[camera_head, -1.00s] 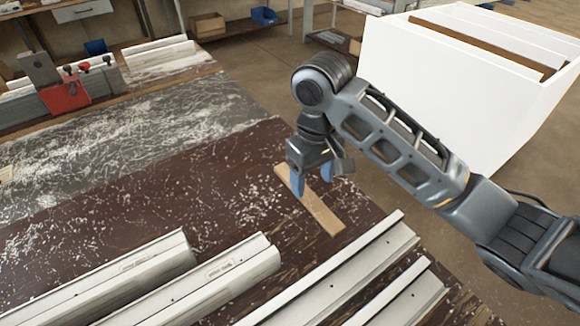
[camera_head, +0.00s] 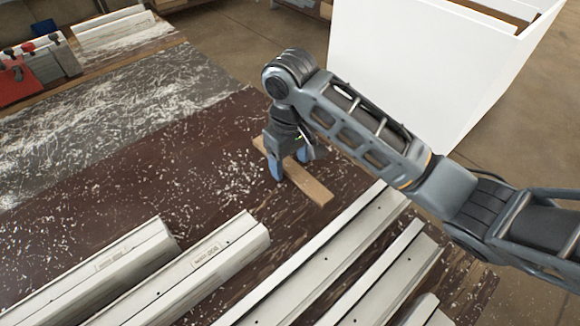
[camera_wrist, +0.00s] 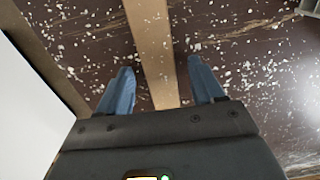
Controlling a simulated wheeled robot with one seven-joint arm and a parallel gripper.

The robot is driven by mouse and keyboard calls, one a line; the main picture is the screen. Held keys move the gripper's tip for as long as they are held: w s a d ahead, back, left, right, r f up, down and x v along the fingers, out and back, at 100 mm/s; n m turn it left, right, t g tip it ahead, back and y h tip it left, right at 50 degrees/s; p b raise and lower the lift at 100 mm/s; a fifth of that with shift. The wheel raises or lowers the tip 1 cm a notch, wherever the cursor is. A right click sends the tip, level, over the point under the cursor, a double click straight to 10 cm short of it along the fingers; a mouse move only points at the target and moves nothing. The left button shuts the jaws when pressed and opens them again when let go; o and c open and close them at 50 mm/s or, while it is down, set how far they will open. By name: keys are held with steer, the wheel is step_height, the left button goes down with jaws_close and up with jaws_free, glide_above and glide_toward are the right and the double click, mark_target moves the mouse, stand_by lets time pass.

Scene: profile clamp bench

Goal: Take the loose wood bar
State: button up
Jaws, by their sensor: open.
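The loose wood bar (camera_head: 309,186) is a flat, light brown strip lying on the dark brown bench top (camera_head: 215,165). In the wrist view the wood bar (camera_wrist: 153,50) runs away from my gripper, between its two blue fingers. My gripper (camera_head: 290,172) points down over the bar in the head view, with a finger seen on the near side. In the wrist view my gripper (camera_wrist: 158,82) is open, with a gap between each finger and the bar. Part of the bar is hidden behind my gripper, and I cannot tell the fingertips' exact height above the bench.
Several white profiles (camera_head: 205,265) lie along the near side of the bench. A large white box (camera_head: 420,75) stands beyond the bench at the upper right. A red clamp (camera_head: 17,82) is at the far left. White chips cover the grey mat (camera_head: 110,115).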

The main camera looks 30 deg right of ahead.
steer(key=c, duration=1.2)
steer(key=shift+o, duration=0.2)
steer(key=shift+r, duration=0.15)
